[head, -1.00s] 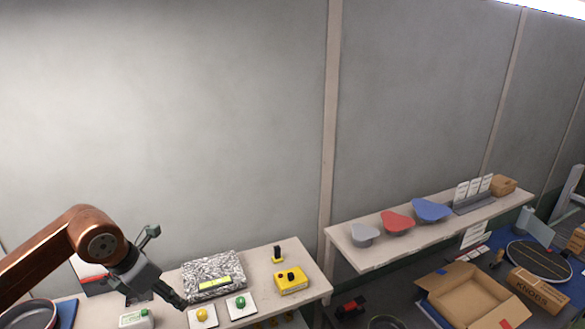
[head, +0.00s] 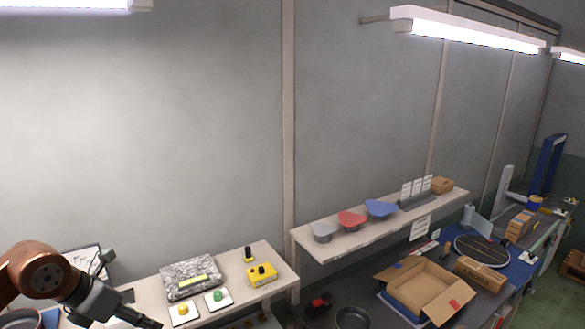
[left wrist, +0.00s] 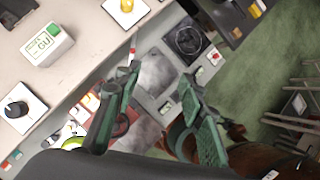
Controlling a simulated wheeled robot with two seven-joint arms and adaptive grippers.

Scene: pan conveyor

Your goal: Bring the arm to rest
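My left arm, copper and dark grey, comes in from the lower left of the head view. Its gripper (head: 148,322) hangs beside the shelf that carries the buttons. In the left wrist view the two dark green fingers of the left gripper (left wrist: 160,82) stand wide apart with nothing held between them. Grey equipment shows beyond the fingers, at a distance.
The near shelf (head: 228,312) holds a yellow button (head: 183,309), a green button (head: 217,296), a speckled box (head: 190,274) and a yellow control box (head: 261,275). A small white-green box (left wrist: 48,42) shows in the left wrist view. An open carton (head: 425,289) stands right.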

